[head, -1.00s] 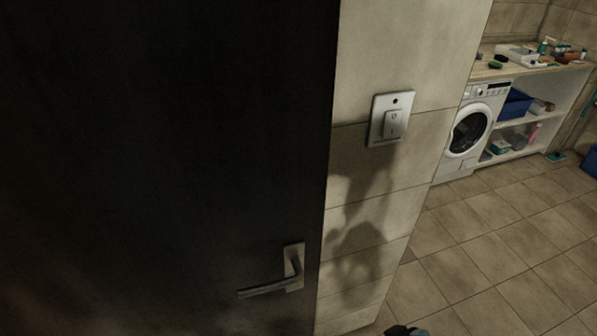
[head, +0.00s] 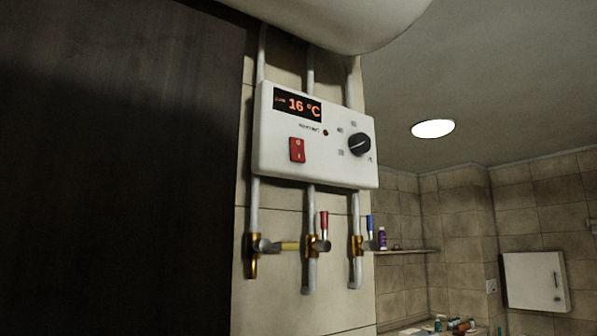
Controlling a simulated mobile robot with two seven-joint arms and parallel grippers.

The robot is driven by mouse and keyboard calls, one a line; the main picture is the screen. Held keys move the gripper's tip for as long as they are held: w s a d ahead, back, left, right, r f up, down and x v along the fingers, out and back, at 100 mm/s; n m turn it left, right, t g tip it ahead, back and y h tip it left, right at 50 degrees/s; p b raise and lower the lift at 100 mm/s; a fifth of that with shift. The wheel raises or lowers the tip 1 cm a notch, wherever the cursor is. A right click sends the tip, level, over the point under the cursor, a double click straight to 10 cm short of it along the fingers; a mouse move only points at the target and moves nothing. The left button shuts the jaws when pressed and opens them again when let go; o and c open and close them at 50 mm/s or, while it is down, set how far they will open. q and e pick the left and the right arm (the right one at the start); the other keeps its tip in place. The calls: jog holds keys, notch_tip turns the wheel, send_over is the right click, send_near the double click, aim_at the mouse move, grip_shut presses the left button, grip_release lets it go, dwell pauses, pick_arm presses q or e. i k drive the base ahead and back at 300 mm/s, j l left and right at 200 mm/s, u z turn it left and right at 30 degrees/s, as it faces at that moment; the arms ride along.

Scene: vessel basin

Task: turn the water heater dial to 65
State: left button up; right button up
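The water heater control box (head: 275,155) is white and fixed to the tiled wall in the middle of the head view. Its round black dial (head: 359,144) is on the right of the front face, with small marks around it that are too small to read. The display (head: 298,105) at the upper left reads 16 °C in orange. A red rocker switch (head: 297,150) sits below the display, and a small dark indicator is between switch and dial. Neither of my grippers is in the picture.
A dark door (head: 115,170) fills the left side. Pipes run below the box to brass valves with a red handle (head: 324,222) and a blue handle (head: 369,225). The white tank (head: 350,20) hangs above. A shelf (head: 405,251) and white cabinet (head: 535,280) are farther right.

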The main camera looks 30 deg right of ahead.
aim_at(359, 143)
jog(key=z, duration=1.3)
